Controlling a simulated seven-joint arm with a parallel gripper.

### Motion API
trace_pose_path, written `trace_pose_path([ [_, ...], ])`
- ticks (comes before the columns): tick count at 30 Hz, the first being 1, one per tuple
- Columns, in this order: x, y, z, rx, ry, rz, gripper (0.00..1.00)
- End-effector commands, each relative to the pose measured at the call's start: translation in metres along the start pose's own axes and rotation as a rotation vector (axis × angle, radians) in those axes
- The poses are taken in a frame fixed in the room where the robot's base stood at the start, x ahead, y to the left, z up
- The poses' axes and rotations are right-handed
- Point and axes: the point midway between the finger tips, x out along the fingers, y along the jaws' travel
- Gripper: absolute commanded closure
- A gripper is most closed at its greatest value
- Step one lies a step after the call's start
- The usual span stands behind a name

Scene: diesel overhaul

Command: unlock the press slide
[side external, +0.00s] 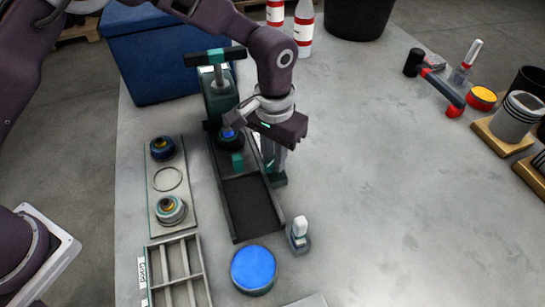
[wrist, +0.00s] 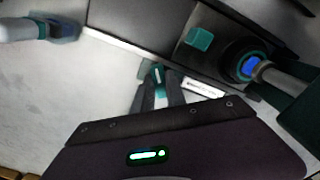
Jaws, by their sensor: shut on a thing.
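The press (side external: 218,98) is dark green with a T-shaped handle on top. Its slide track (side external: 255,207) is a dark channel running toward the near side. A carriage with a teal block (wrist: 199,39) and a blue-centred round part (wrist: 249,65) sits at the press end of the track. My gripper (wrist: 159,80) is beside the track's right side in the side view (side external: 274,166). Its fingers are shut on a small teal lock piece (wrist: 157,75) at the track's edge. The fingers mostly hide this piece, so its lock position is unclear.
A tray (side external: 158,217) with round parts and a divided rack (side external: 177,270) stand left of the track. A blue-lidded tin (side external: 253,268) and a small white-topped brush (side external: 300,234) are near its front end. A blue crate (side external: 150,55) stands behind. The table's right middle is clear.

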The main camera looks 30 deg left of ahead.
Motion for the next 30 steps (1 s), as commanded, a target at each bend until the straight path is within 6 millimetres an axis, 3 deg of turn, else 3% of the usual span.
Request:
trace_pose_path([
  [3, -0.0004, -0.0001, 0.0002, -0.213, 0.001, -0.002, 1.00],
  [11, -0.0004, -0.0002, -0.0001, -0.261, 0.001, -0.001, 1.00],
  [18, -0.0005, -0.0001, 0.0000, -0.650, 0.001, -0.001, 1.00],
  [26, -0.0004, -0.0001, 0.0001, -0.691, 0.001, -0.001, 1.00],
  [30, -0.0004, -0.0002, 0.0001, -0.925, 0.001, -0.001, 1.00],
])
